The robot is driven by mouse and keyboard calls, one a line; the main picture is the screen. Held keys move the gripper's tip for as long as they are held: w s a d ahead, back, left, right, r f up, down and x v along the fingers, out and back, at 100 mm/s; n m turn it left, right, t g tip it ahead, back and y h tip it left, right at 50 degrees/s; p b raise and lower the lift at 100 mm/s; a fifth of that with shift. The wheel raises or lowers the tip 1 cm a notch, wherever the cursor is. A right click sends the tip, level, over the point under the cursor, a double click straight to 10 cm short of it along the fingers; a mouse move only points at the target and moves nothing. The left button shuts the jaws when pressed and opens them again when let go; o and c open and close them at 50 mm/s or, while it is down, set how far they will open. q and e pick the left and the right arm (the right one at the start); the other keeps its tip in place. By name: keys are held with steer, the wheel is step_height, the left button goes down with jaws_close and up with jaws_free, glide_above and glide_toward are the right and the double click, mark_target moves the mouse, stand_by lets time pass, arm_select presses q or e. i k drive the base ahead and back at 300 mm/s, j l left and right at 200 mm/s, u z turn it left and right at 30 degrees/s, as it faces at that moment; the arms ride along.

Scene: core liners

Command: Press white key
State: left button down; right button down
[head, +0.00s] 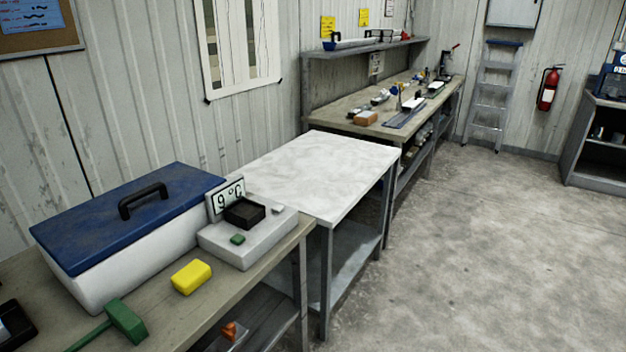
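A grey-white device (245,242) sits on the near bench, with an upright display (228,196) reading 9 °C. On its top are a raised black block (244,213), a small green key (238,239) toward the front, and a small white key (278,209) near the right back corner. Nothing touches the white key. Neither of my grippers is in view.
A white cooler with a blue lid (130,215) stands left of the device. A yellow block (191,277) and a green mallet (124,318) lie in front. A bare white-topped table (318,172) adjoins the bench. Open floor (480,260) is at right.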

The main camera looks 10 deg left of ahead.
mark_target(276, 209)
steer(key=i+l, duration=0.2)
steer(key=i, duration=0.35)
steer(key=i+l+z, duration=0.1)
steer(key=i, duration=0.4)
